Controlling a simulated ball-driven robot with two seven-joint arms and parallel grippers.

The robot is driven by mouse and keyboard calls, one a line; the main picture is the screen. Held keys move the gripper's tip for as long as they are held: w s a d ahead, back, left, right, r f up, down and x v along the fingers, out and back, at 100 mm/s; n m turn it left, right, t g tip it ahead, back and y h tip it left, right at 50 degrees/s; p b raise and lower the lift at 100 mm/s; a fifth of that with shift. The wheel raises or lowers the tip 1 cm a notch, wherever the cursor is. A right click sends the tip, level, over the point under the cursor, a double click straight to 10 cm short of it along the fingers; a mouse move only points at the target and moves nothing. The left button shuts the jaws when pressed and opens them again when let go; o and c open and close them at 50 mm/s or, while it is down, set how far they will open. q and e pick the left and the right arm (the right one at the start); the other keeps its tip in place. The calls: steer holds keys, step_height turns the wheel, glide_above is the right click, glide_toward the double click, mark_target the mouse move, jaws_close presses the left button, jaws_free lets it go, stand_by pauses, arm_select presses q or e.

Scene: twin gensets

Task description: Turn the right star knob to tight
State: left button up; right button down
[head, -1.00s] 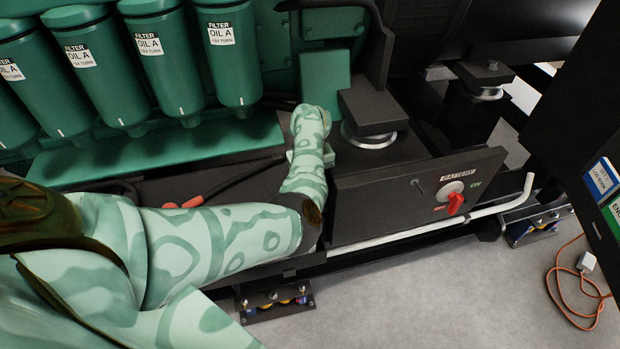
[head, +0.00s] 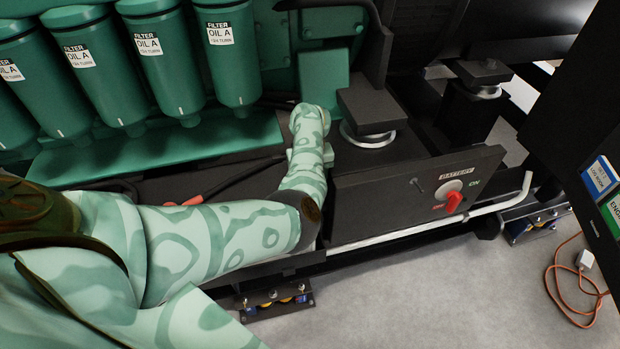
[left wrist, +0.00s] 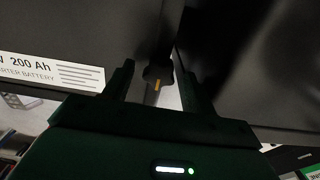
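In the left wrist view a small dark knob (left wrist: 158,77) with an orange mark on it sits between the two fingers of my left gripper (left wrist: 158,88). The fingers stand apart, with a gap on each side of the knob, so the gripper is open around it and not clamped. Whether this is the right star knob cannot be told. In the head view my left arm reaches in from the left and its hand is hidden behind the forearm and wrist. No star knob can be made out in the head view. My right gripper is not in view.
A battery box panel (head: 390,205) with a red switch (head: 453,202) lies right of my arm. Green oil filters (head: 160,65) stand behind it. A pale pipe (head: 430,222) runs along the front. A battery label (left wrist: 45,72) is close by at left in the wrist view.

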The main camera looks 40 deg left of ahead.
arm_select(q)
step_height(320, 180, up, 16)
steer(key=p, duration=0.6)
steer(key=shift+r, duration=0.15)
